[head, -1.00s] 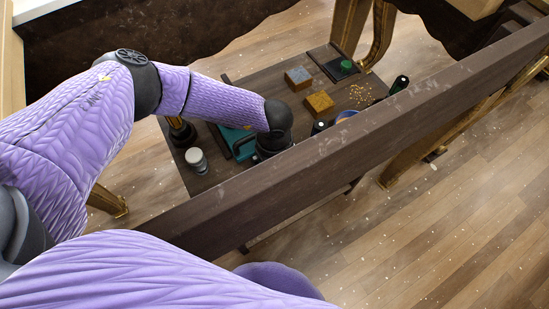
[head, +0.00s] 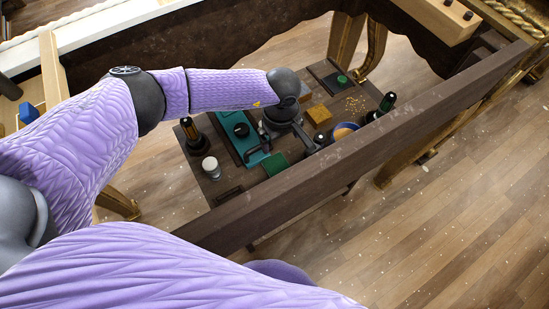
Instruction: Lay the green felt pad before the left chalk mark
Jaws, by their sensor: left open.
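A dark green square pad (head: 275,164), which looks like the felt pad, lies on the brown board just beyond the front rail. My left gripper (head: 284,144) hangs over the board at the pad's upper right. Its fingers are spread and nothing shows between them. I cannot tell whether a finger touches the pad. I cannot make out the chalk marks. My right gripper is not in view.
A thick wooden rail (head: 340,150) crosses in front of the board (head: 206,187). Around the gripper stand a teal tray (head: 228,126), a white-topped jar (head: 211,167), dark bottles (head: 387,103), a yellow block (head: 319,115) and an orange-filled bowl (head: 345,130).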

